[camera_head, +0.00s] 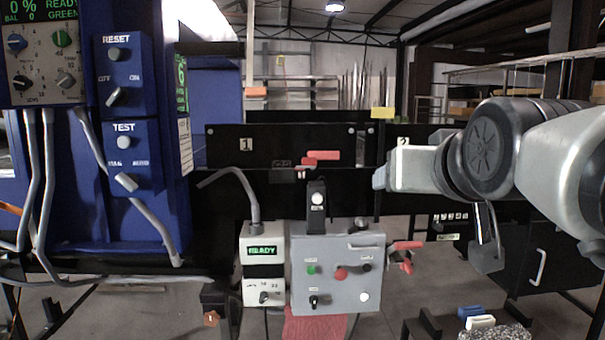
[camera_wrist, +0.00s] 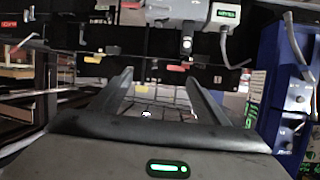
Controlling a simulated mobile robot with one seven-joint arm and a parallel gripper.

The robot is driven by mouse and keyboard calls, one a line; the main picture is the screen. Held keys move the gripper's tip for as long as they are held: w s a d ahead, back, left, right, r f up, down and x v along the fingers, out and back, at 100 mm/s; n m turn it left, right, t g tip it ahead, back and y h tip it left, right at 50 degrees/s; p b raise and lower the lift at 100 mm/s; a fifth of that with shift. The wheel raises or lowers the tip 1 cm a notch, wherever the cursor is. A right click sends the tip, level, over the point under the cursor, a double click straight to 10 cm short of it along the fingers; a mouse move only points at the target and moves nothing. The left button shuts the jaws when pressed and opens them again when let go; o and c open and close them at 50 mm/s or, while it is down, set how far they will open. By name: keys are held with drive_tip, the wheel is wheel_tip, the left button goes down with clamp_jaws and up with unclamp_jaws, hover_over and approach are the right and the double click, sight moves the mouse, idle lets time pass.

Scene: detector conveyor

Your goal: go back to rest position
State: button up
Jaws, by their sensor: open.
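My gripper (camera_head: 380,178) is at the right of the head view, on my grey arm that reaches in from the right edge. It points left, in front of the black conveyor frame near the "2" label. In the wrist view my gripper (camera_wrist: 160,88) has its two dark fingers spread apart. Nothing is between them.
A grey control box (camera_head: 338,292) with buttons and a small READY display box (camera_head: 263,250) stand below the black conveyor panel (camera_head: 320,143). Red handles (camera_head: 408,246) stick out at its right. A blue cabinet (camera_head: 215,100) with switches fills the left.

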drive_tip(key=s+a+f+g, duration=0.1)
drive_tip(key=s+f+g, duration=0.3)
drive_tip(key=s+f, duration=0.6)
drive_tip(key=s+a+f+g, duration=0.2)
drive_tip(key=s+f+g, duration=0.35)
drive_tip(key=f, duration=0.85)
wheel_tip(320, 180, up, 20)
drive_tip(key=t+p, duration=0.1)
drive_tip(key=p, duration=1.9)
drive_tip(key=shift+d+n, duration=0.25)
drive_tip(key=shift+n, duration=0.15)
drive_tip(key=shift+r, duration=0.1)
